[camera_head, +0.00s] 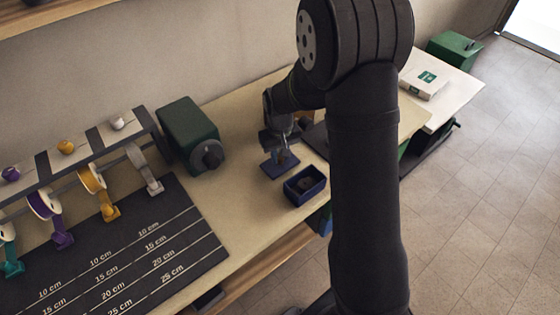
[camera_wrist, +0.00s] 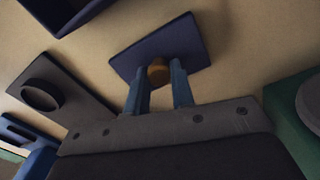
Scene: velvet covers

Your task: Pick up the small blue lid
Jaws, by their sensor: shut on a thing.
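The small blue lid (camera_head: 271,170) is a flat dark blue rectangle on the bench, left of the open blue box. In the wrist view the lid (camera_wrist: 165,40) lies tilted in the picture, with a brown-orange knob (camera_wrist: 158,70) on it. My gripper (camera_head: 282,156) is over the lid, its fingers on either side of the knob. In the wrist view my gripper (camera_wrist: 160,80) is shut on the knob. I cannot tell whether the lid touches the bench or hangs just above it.
The open blue box (camera_head: 305,185) stands close to the lid's right. A green machine with a dark knob (camera_head: 190,135) stands to the left. A dark measuring mat (camera_head: 160,235) and a spool rack (camera_head: 85,170) lie further left. Bare bench (camera_head: 240,200) separates mat and box.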

